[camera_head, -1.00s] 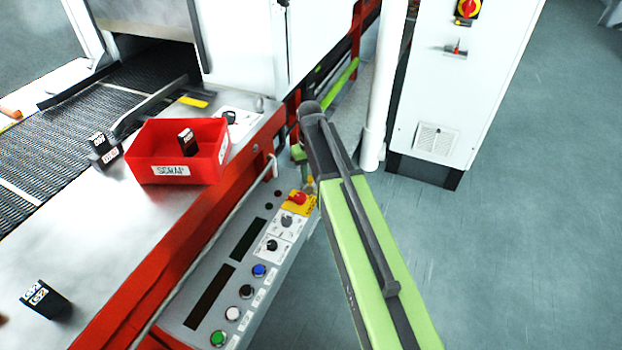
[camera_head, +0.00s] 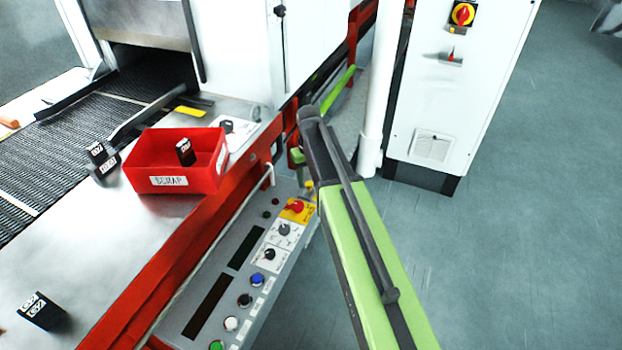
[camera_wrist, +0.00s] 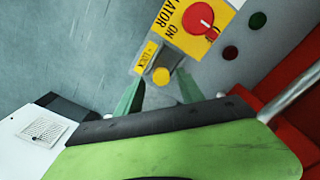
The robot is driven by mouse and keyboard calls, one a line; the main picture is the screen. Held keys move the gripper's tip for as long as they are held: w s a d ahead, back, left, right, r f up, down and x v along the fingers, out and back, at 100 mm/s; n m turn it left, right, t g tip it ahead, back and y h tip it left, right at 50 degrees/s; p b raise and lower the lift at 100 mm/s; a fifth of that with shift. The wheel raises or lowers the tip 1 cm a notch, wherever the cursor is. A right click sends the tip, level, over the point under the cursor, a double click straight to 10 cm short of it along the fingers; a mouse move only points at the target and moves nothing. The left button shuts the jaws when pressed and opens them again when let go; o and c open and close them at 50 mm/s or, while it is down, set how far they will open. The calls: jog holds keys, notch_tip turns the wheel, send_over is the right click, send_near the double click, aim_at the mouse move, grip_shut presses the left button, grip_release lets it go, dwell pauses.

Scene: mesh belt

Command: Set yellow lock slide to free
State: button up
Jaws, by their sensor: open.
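The yellow lock slide (camera_wrist: 161,76) shows in the wrist view as a small rounded yellow knob on a grey plate, beside a yellow label (camera_wrist: 146,55) that seems to read LOCK. My gripper (camera_wrist: 160,96) is open, with one green finger on each side below the slide in the picture. I cannot tell whether either finger touches it. The red rotary knob (camera_wrist: 200,18) on its yellow isolator plate sits just above. In the head view this red knob (camera_head: 296,206) is at the top of the control panel, and my arm hides most of the gripper.
The grey control panel (camera_head: 220,262) carries several buttons and knobs. A red scrap bin (camera_head: 168,183) and small black blocks (camera_head: 41,310) stand on the metal table by the mesh belt (camera_head: 60,150). A white cabinet (camera_head: 462,95) stands at right. Floor (camera_head: 520,250) is clear.

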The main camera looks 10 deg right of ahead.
aim_at(309, 182)
notch_tip(309, 182, up, 17)
jog(key=p, duration=1.6)
jog(key=shift+f, duration=0.15)
jog(key=s+a+m, duration=0.1)
jog(key=s, duration=1.6)
jog(key=shift+m, duration=0.4)
